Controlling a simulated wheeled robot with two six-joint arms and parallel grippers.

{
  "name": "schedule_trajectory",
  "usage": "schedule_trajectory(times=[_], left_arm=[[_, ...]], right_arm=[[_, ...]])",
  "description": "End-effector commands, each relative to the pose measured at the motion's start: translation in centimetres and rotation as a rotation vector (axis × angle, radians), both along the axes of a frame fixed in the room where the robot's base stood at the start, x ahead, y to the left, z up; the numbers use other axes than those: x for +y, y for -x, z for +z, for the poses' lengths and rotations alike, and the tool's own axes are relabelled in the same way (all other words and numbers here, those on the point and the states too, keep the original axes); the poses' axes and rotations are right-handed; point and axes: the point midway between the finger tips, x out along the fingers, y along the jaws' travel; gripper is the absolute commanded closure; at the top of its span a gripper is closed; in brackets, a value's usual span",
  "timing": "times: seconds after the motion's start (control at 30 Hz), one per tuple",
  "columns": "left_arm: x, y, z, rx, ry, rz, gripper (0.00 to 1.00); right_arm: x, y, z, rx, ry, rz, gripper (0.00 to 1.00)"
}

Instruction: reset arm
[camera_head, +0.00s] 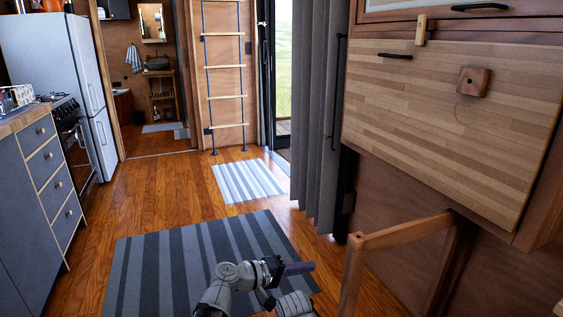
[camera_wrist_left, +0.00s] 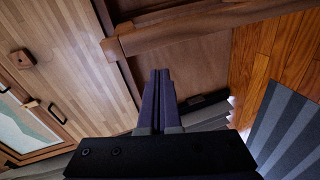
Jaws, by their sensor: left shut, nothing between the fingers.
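My left gripper (camera_head: 298,268) shows at the bottom middle of the head view, above the striped rug (camera_head: 140,262). Its dark purple fingers point to the right and are shut with nothing between them. In the left wrist view the same gripper (camera_wrist_left: 160,75) has its two fingers pressed together, apart from anything around them. The left arm (camera_head: 228,280) is bent and comes up from the bottom edge. My right gripper is not seen in either view.
A wooden frame (camera_head: 400,232) stands close to the right of my left gripper, below a fold-up wooden panel (camera_head: 450,120). A grey curtain (camera_head: 318,110) hangs behind. Kitchen drawers (camera_head: 50,180) line the left. The wood floor (camera_head: 160,190) between is clear, with a small striped mat (camera_head: 247,181).

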Motion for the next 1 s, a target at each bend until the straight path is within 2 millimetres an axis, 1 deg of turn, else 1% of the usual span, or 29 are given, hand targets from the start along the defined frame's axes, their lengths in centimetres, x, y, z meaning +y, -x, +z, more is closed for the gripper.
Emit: schedule_trajectory(times=[0.03,0.07,0.1,0.17,0.2,0.27,0.3,0.33,0.4,0.5,0.63,0.8,0.83,1.0], left_arm=[[1.1,1.0,-2.1,0.000,-0.106,-0.023,1.00],[1.8,1.6,-3.4,0.003,-0.175,-0.039,1.00],[2.9,2.3,-5.1,0.008,-0.266,-0.059,1.00],[4.9,3.3,-7.6,0.023,-0.402,-0.085,1.00],[6.4,4.1,-9.1,0.037,-0.493,-0.103,1.00],[8.8,5.1,-11.2,0.063,-0.622,-0.126,1.00],[10.4,5.8,-12.3,0.081,-0.699,-0.137,1.00],[11.5,6.2,-13.0,0.095,-0.753,-0.145,1.00],[14.0,7.2,-14.3,0.127,-0.864,-0.161,1.00],[17.2,8.4,-15.5,0.173,-0.997,-0.174,1.00],[20.9,9.9,-16.4,0.231,-1.142,-0.186,1.00],[25.4,11.7,-16.8,0.309,-1.312,-0.193,1.00],[24.2,11.9,-16.4,0.295,-1.312,-0.219,1.00],[20.8,13.2,-15.6,0.261,-1.351,-0.318,1.00]], right_arm=[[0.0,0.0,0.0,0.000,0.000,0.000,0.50],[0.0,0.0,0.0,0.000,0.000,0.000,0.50],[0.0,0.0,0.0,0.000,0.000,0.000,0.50],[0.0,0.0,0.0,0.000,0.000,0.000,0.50],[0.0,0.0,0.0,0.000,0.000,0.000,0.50],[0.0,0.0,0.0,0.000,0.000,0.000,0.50],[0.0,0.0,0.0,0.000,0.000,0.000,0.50],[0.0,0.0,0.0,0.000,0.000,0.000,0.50],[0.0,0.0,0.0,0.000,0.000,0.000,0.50],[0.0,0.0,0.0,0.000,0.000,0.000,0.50],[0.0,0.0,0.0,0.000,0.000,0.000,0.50],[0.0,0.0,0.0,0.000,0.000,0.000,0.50],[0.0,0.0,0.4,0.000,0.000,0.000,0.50],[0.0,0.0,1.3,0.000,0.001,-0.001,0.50]])
